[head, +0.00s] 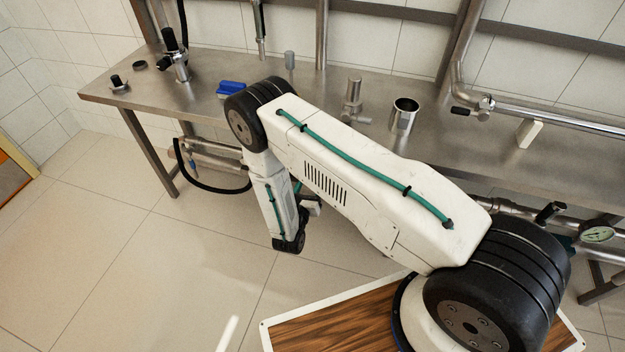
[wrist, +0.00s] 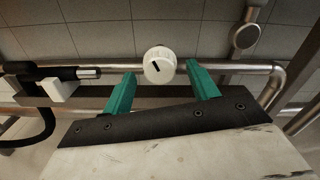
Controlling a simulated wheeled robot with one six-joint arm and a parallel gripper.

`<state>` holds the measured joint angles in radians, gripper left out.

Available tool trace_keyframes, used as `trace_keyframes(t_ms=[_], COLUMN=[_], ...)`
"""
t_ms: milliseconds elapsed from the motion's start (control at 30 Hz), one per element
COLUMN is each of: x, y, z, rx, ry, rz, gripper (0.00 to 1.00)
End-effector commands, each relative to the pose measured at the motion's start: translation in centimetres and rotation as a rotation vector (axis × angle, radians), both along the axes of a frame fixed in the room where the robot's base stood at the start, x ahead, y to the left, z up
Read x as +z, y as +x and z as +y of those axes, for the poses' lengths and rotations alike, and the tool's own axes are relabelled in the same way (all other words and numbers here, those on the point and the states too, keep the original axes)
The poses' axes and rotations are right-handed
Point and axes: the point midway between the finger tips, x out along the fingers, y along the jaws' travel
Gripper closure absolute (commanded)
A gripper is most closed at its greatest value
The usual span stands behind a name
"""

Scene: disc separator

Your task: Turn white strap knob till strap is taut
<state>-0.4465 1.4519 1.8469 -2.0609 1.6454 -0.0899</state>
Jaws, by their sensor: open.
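A round white knob (wrist: 159,65) with a black pointer mark shows in the wrist view, in front of a horizontal metal pipe. My gripper (wrist: 160,78) is open, with one green finger to the left of the knob and one to the right. There are visible gaps between the fingers and the knob, and I cannot tell how far ahead of the fingertips it is. I do not make out a strap in either view. In the head view the knob and my gripper's fingers do not show clearly; my arm hangs down in front of the bench.
A steel bench (head: 330,95) carries a metal cup (head: 403,116), a blue item (head: 231,88) and fittings. Pipes and a gauge (head: 596,234) are at the right below the bench top. A black hose (wrist: 40,135) is at the left in the wrist view. The floor at left is clear.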

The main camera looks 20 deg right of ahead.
Motion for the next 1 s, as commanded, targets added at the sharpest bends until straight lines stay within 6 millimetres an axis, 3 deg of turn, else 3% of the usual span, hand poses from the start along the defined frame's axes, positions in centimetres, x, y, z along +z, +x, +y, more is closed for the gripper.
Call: trace_keyframes(t_ms=[200, 533, 567, 700, 1000], x=[0.0, 0.0, 0.0, 0.0, 0.0], y=[2.1, 2.4, 2.4, 2.4, 2.4], z=[-1.5, -1.8, -1.8, -1.8, -1.7], rx=[-0.001, 0.001, 0.001, 0.001, 0.001], ry=[0.001, 0.001, 0.001, 0.001, 0.095], rz=[0.0, 0.0, 0.0, 0.0, -0.069], gripper=[0.41, 0.41, 0.46, 0.85, 0.86])
